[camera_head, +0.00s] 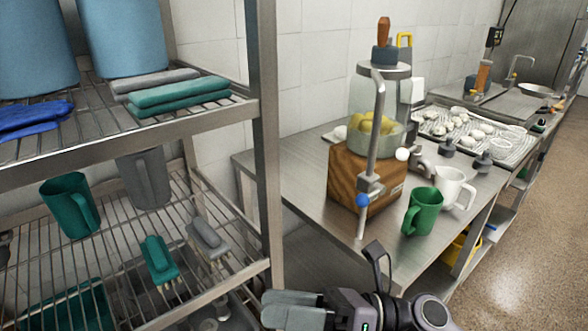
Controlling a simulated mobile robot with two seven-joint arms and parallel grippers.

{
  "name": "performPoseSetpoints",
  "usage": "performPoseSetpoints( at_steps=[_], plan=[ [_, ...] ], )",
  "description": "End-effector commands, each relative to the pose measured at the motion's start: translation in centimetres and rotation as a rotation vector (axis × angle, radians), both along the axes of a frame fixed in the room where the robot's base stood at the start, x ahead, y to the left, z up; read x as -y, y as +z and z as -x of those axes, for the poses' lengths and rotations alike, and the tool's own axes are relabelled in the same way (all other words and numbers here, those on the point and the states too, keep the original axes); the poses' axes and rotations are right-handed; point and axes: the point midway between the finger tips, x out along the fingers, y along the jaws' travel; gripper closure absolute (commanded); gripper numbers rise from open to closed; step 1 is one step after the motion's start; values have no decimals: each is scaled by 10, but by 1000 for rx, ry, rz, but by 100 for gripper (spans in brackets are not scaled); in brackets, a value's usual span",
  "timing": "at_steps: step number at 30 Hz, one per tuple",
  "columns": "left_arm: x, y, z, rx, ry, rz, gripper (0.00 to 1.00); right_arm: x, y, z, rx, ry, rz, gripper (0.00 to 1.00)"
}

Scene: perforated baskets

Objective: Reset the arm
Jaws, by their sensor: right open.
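My right gripper (267,307) comes in at the bottom centre of the head view. Its grey fingers point left and lie in front of the metal shelf rack's (264,150) right post foot. It is open and I see nothing between the fingers. The lower finger is partly cut off by the picture's edge. My left gripper is not in view.
The rack holds green (70,205) and grey (145,178) pitchers, brushes and folded cloths (180,95). On the steel table (300,190) stand a glass dispenser on a wooden block (350,178), a green mug (422,211) and a white mug (455,188). Floor (530,250) is free at right.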

Motion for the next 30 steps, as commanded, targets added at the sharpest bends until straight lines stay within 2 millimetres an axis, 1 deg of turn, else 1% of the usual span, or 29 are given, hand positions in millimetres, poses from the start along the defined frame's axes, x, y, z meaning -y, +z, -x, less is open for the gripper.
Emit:
performPoseSetpoints(
  at_steps=[1,3,5,6,8,9,11,12,14,15,17,18,21,24,25,27,30],
  plan=[
    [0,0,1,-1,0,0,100,7,1,-8,-163,-72,-102,49],
    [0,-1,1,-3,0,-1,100,23,-1,-24,-387,-169,-237,49],
    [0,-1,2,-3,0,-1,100,40,-10,-37,-582,-252,-352,49],
    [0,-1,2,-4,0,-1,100,53,-20,-45,-714,-308,-427,49],
    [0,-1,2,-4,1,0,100,74,-39,-55,-912,-392,-540,49],
    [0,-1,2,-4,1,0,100,89,-56,-59,-1043,-448,-614,49],
    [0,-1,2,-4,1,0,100,112,-85,-61,-1242,-533,-728,49],
    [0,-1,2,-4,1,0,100,127,-108,-58,-1373,-592,-802,49],
    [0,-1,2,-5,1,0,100,148,-143,-49,-1567,-678,-918,49],
    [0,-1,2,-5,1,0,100,162,-167,-39,-1691,-736,-992,49],
    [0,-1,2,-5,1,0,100,179,-201,-21,-1860,-817,-1100,49],
    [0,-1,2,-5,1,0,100,188,-220,-8,-1958,-865,-1164,49],
    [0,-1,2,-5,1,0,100,203,-257,24,-2148,-962,-1295,49],
    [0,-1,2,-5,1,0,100,211,-279,48,-2265,-1024,-1379,49],
    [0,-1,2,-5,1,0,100,212,-283,53,-2289,-1037,-1396,49],
    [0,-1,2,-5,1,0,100,214,-289,60,-2321,-1056,-1422,49],
    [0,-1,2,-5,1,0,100,215,-291,63,-2335,-1061,-1433,49]
  ],
)
